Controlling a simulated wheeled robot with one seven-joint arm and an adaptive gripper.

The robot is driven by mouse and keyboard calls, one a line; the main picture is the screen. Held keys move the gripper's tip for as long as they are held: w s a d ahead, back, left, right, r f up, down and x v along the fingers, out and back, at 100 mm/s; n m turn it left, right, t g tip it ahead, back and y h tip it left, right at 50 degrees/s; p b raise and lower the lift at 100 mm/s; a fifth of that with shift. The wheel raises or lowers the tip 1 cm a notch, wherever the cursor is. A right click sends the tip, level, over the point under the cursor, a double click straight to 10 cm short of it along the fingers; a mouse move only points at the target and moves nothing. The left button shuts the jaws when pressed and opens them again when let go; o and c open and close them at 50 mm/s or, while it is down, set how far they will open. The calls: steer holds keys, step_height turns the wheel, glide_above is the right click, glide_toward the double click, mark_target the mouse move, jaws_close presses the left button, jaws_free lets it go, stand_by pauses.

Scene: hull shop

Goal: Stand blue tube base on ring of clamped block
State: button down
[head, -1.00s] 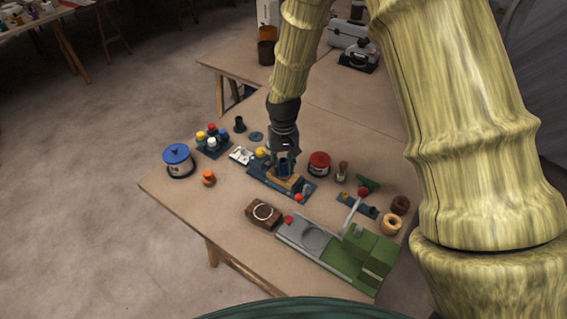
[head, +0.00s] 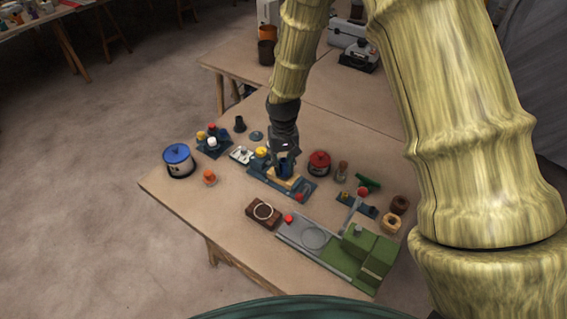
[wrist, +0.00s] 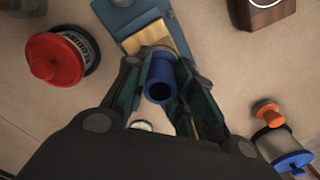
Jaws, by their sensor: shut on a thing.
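My gripper (head: 284,160) is over the clamped block in the head view. In the wrist view my gripper (wrist: 160,88) is shut on the blue tube (wrist: 160,76), whose open end faces the camera. The light wooden block (head: 278,181) sits in a blue clamp (head: 306,187), and part of it shows in the wrist view (wrist: 147,38). The tube is upright at the block's top. The ring and the tube's base are hidden, so I cannot tell whether they touch.
A red-lidded pot (head: 319,162) stands right of the clamp, and a blue-lidded pot (head: 178,158) at the left. A dark brown block with a pale ring (head: 263,212) and a green machine (head: 368,250) lie nearer the front.

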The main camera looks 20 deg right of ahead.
steer(key=shift+f, duration=0.55)
steer(key=c, duration=1.5)
jaws_free()
steer(key=shift+r, duration=0.1)
steer(key=shift+r+p, duration=3.95)
steer(key=shift+r, duration=1.5)
